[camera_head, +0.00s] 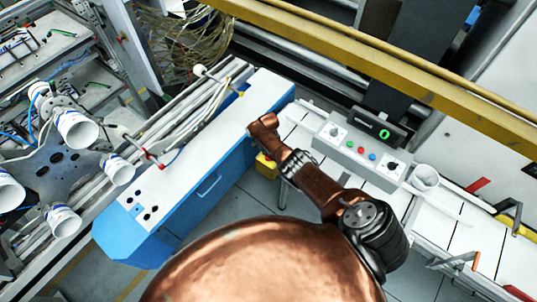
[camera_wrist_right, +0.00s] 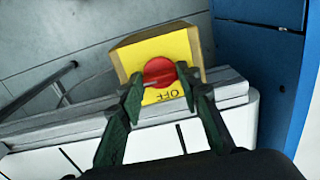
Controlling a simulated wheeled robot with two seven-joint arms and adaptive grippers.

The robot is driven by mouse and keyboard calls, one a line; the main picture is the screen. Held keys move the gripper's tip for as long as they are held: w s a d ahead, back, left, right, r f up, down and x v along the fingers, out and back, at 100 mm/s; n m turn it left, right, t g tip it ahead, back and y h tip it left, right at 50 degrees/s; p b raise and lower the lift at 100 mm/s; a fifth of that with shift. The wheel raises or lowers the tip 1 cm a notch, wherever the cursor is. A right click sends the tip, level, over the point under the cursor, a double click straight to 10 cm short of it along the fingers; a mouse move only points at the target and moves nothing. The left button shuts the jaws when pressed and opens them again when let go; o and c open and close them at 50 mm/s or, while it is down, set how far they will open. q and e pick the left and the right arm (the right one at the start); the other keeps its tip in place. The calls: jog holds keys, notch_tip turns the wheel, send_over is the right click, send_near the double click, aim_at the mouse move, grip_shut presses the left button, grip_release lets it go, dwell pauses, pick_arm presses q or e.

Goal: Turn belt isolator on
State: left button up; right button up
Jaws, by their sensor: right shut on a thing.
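The belt isolator is a yellow box (camera_wrist_right: 190,50) with a round red knob (camera_wrist_right: 160,70) in the right wrist view. The word OFF is upside down on its face, just below the knob in the picture. My right gripper (camera_wrist_right: 161,79) has one finger on each side of the knob and is shut on it. The knob's exact turn angle is hard to tell. In the head view, the yellow isolator (camera_head: 265,166) shows small beside the blue cabinet, partly hidden by my right arm. The right fingertips are not clear there. My left gripper is not in view.
A blue and white cabinet (camera_head: 200,160) stands left of the isolator. A conveyor (camera_head: 460,225) with a grey control box (camera_head: 358,150) and a white cup (camera_head: 424,179) lies to the right. A yellow beam (camera_head: 400,75) crosses above.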

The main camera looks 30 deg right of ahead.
jog(key=o, duration=1.2)
jog(key=shift+d, duration=0.1)
jog(key=shift+c, duration=0.2)
jog(key=shift+r, duration=0.15)
jog(key=shift+a+r, duration=0.2)
jog(key=shift+r, duration=0.45)
notch_tip(320, 180, up, 10)
jog(key=shift+d+r, duration=0.15)
jog(key=shift+r, duration=0.1)
